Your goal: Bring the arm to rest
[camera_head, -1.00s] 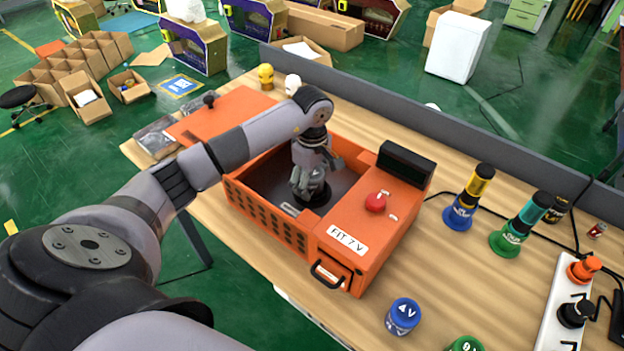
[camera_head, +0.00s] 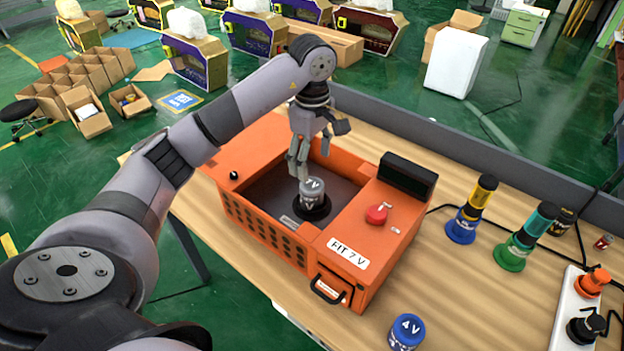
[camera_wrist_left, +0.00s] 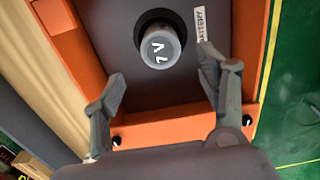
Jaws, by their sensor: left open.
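My left gripper (camera_head: 303,150) is open and empty, pointing down above the orange machine (camera_head: 345,240) on the wooden table. Its two fingers (camera_wrist_left: 165,95) stand apart in the left wrist view. A grey battery labelled 7 V (camera_head: 312,192) stands upright in the dark round socket inside the machine's open bay. It also shows in the left wrist view (camera_wrist_left: 160,46), just beyond the fingertips and apart from them. My right gripper is not in view.
The machine has a red button (camera_head: 377,214) and a black display (camera_head: 407,176). A blue 4 V battery (camera_head: 406,331) stands in front of it. Blue-yellow (camera_head: 472,210) and green-teal (camera_head: 526,238) devices and a white power strip (camera_head: 573,320) are at right. A grey partition edges the table's back.

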